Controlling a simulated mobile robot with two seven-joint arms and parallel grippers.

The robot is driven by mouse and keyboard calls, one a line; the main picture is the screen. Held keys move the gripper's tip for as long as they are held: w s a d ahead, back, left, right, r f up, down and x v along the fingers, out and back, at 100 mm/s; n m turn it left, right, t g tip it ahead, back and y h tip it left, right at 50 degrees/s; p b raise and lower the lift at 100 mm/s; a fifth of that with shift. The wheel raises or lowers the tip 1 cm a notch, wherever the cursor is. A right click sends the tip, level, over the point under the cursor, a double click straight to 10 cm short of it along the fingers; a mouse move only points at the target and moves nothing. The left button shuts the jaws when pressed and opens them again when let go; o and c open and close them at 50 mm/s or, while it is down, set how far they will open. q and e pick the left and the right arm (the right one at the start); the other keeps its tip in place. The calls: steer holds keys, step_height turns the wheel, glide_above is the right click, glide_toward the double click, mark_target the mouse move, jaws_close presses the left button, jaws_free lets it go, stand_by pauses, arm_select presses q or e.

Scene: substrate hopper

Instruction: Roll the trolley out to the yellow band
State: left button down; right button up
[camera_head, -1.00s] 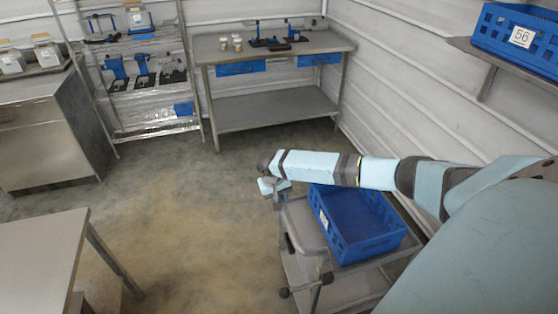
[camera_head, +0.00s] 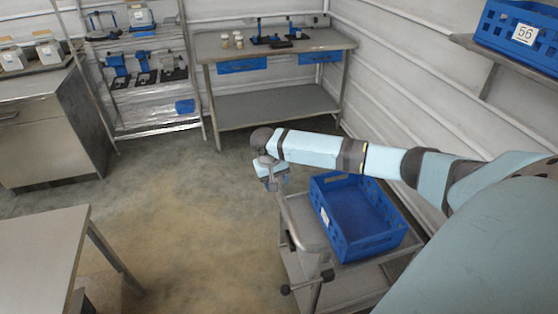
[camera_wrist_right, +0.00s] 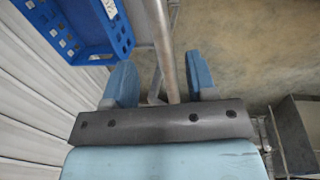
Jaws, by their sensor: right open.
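The grey trolley (camera_head: 346,296) stands at the lower right in the head view, along the wall. A blue crate (camera_head: 366,241) rests on its top. Its rail-like handle (camera_head: 296,228) runs along the trolley's left side; a metal bar, apparently this handle (camera_wrist_right: 164,45), shows in the right wrist view. My right gripper (camera_head: 272,183) is over the far end of the handle. In the wrist view its two blue fingers (camera_wrist_right: 161,82) are apart, with the bar between them and visible gaps on both sides. My left gripper is out of view. I see no distinct yellow band on the floor.
A workbench (camera_head: 275,104) and a shelf rack (camera_head: 155,127) stand at the back. A cabinet (camera_head: 50,140) is at the left, and a table (camera_head: 40,250) at the lower left. The floor (camera_head: 190,220) between is clear. Another blue crate (camera_head: 515,35) sits on a wall shelf.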

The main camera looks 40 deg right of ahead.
step_height(320, 180, up, 7)
steer(key=a, duration=0.1)
steer(key=shift+w+f, duration=0.15)
steer(key=shift+w, duration=0.15)
steer(key=shift+a, duration=0.1)
